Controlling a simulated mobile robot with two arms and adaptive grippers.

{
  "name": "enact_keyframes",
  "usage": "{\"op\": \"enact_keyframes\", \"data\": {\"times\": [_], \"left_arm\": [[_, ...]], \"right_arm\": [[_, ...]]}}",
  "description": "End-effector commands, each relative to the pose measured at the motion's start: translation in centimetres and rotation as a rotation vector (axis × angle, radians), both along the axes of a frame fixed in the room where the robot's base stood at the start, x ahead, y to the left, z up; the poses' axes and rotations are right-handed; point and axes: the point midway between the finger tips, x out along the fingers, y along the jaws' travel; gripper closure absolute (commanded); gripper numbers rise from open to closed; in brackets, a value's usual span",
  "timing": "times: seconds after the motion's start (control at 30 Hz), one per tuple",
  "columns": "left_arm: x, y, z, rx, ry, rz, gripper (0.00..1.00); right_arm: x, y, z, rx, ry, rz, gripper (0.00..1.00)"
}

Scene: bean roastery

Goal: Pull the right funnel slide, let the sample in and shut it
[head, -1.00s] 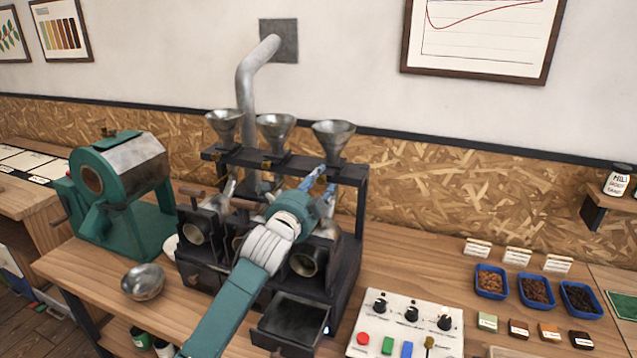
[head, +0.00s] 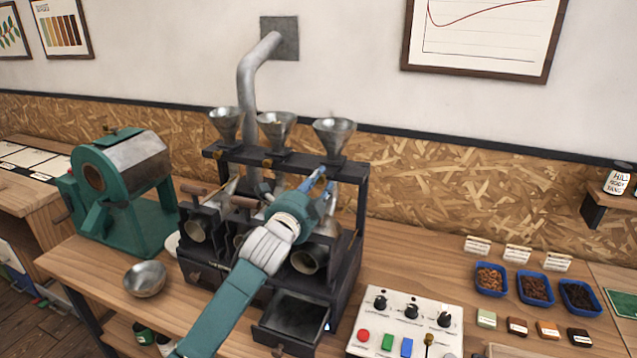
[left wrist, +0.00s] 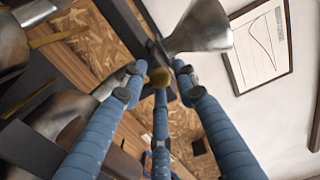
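The right funnel (head: 335,128) is a metal cone on the dark rack of the sample roaster. It also shows large in the left wrist view (left wrist: 203,28). Its slide knob (left wrist: 160,76) is a round brass knob just below the funnel, in front of the dark rack bar. My left gripper (head: 319,178) has blue fingers and reaches up to the rack under this funnel. In the left wrist view its fingers stand around the knob, with gaps visible at both sides. The knob is hidden in the head view. My right gripper is not in view.
Two more funnels (head: 226,124) stand left on the rack. A dark drawer (head: 293,318) is pulled out below the right drum. A control box (head: 408,322) stands right of the roaster, a metal bowl (head: 145,279) left. Blue trays (head: 491,280) lie farther right.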

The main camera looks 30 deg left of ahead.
Motion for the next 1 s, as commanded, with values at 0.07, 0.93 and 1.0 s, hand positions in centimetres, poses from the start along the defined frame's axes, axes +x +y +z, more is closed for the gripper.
{"op": "enact_keyframes", "data": {"times": [0.07, 0.93, 1.0], "left_arm": [[0.0, 0.0, 0.0, 0.000, 0.000, 0.000, 0.62], [-10.2, -2.5, -0.1, 0.001, 0.002, 0.000, 0.62], [-10.9, -2.6, -0.1, 0.001, 0.001, 0.001, 0.62]], "right_arm": [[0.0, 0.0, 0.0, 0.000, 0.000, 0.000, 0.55], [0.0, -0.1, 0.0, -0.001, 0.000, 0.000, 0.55], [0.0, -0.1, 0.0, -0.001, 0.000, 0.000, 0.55]]}}
